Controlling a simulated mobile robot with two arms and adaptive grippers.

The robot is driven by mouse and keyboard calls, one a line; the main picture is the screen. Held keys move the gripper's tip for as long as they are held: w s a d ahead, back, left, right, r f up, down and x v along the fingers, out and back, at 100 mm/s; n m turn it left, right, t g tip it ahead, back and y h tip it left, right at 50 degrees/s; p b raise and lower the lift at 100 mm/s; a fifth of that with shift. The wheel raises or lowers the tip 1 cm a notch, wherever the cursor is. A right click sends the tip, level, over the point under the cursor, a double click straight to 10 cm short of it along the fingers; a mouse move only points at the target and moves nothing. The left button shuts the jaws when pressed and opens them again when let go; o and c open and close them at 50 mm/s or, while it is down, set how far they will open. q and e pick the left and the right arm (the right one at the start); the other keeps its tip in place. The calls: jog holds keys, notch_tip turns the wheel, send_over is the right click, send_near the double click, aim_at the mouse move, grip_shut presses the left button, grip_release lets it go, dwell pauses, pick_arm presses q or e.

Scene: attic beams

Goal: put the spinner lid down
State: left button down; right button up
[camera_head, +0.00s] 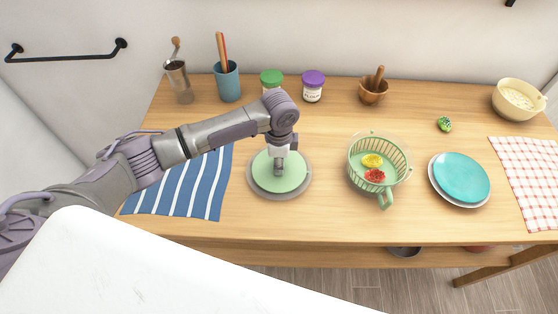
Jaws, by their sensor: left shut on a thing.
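The spinner lid (264,181) is a round light green disc in the middle of the counter. It lies over a grey round disc (256,195) whose rim shows around it; I cannot tell whether the two touch. My left gripper (280,168) is right above the lid, pointing down, shut on it near its centre. The gripper and wrist hide the lid's middle and its knob. The green spinner basket (356,153) stands open to the right in a clear bowl, with a yellow piece (372,160) and a red piece (375,176) inside. My right gripper is not in view.
A blue striped cloth (205,185) lies to the left under my arm. Stacked plates (461,177), a checked cloth (530,180) and a cream bowl (516,98) are at the right. Jars (313,88), cups (228,82) and a mortar (373,92) line the back.

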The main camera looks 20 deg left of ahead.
pick_arm(q)
jog(key=shift+f, duration=0.1)
jog(key=c, duration=0.9)
grip_release()
notch_tip(320, 180, up, 12)
jog(key=shift+r+b, duration=0.2)
jog(key=shift+b, duration=0.65)
jog(key=shift+f, duration=0.1)
